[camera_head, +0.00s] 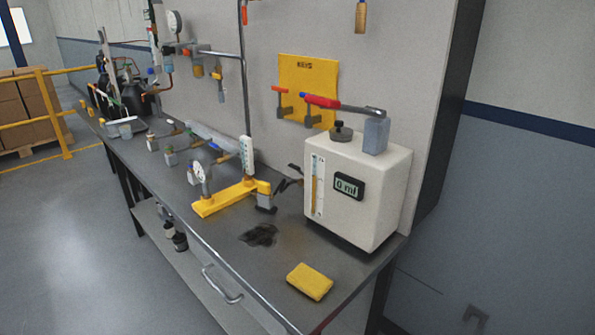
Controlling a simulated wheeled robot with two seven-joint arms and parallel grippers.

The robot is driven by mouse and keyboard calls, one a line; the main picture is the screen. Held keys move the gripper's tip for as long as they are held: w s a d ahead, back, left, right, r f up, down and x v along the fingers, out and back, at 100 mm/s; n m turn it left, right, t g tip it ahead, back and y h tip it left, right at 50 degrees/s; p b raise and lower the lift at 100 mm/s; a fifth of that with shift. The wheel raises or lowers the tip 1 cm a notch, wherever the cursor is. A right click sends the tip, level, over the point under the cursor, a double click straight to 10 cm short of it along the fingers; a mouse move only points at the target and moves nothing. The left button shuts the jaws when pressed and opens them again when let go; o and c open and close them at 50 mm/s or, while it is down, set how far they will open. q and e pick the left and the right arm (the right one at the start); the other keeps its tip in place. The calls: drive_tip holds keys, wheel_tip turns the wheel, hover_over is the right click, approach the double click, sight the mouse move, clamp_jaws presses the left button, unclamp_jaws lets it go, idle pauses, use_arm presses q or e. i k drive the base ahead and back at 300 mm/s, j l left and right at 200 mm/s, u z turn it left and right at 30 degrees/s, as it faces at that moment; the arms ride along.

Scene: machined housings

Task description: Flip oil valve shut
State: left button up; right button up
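A white oil unit (375,185) stands at the right end of the bench, with a sight tube and a display reading 0 ml. On its top is a grey block (376,135) bearing a lever with a red grip (322,101), which looks like the oil valve handle. The lever lies nearly level and points left, in front of the yellow board. A dark round cap (341,131) sits beside the block. Neither of my grippers is in view.
The grey bench (225,265) carries a dark oily patch (260,235), a yellow sponge (310,281) near the front edge, and a yellow fixture with a gauge (225,198). A yellow board (308,72) with orange-handled valves hangs behind. The bench front centre is mostly clear.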

sight(292, 165)
drive_tip(key=z, duration=0.45)
drive_tip(key=j+z, duration=0.35)
drive_tip(key=k+j+z, duration=0.1)
drive_tip(key=j+z, duration=0.2)
drive_tip(key=j, duration=0.15)
drive_tip(key=k+j+z, duration=0.15)
drive_tip(key=j+z, duration=0.2)
drive_tip(key=k+j, duration=0.15)
drive_tip(key=j, duration=0.25)
drive_tip(key=k+j+z, duration=0.1)
drive_tip(key=j, duration=0.25)
drive_tip(key=k+j, duration=0.2)
drive_tip(key=j, duration=0.2)
drive_tip(key=k+j, duration=0.2)
drive_tip(key=j, duration=0.15)
drive_tip(key=z, duration=0.05)
